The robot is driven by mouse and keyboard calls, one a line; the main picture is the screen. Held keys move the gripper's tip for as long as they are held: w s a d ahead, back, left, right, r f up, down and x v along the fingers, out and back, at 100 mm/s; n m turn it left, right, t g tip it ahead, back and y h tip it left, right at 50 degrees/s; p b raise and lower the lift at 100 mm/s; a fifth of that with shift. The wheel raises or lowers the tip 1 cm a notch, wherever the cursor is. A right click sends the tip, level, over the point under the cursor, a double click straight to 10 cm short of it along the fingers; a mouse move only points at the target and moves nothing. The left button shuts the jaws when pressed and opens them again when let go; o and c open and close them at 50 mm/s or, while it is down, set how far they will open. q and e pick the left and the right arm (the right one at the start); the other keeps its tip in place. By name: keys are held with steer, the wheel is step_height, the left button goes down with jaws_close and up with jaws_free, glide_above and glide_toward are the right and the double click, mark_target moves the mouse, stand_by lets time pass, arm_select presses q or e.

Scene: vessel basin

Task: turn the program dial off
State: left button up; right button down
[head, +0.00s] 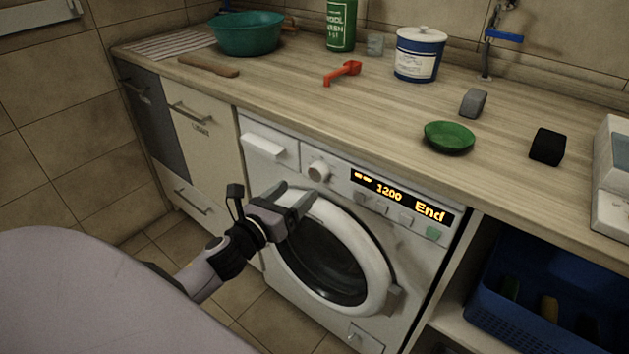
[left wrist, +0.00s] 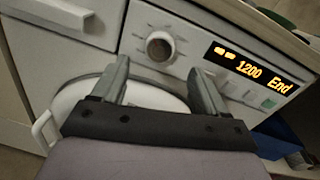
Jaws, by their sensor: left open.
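The program dial (head: 319,171) is a round white knob on the washing machine's front panel, left of the lit display (head: 399,195) that reads "1200 End". In the left wrist view the dial (left wrist: 160,47) sits beyond and between my open fingertips, with a dark centre. My left gripper (head: 296,198) is open and empty, in front of the machine and a little below the dial, apart from it. The wrist view shows both fingers (left wrist: 160,80) spread over the top of the round door. My right gripper is not in view.
The white door ring (head: 381,262) is closed below the panel. The detergent drawer (head: 268,146) is left of the dial. The wooden counter (head: 300,85) overhangs above, holding a green dish (head: 449,137) and other items. A blue crate (head: 478,306) stands on the shelf at right.

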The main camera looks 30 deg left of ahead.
mark_target(315, 175)
arm_select(q)
steer(key=shift+w, duration=3.1)
steer(key=c, duration=1.1)
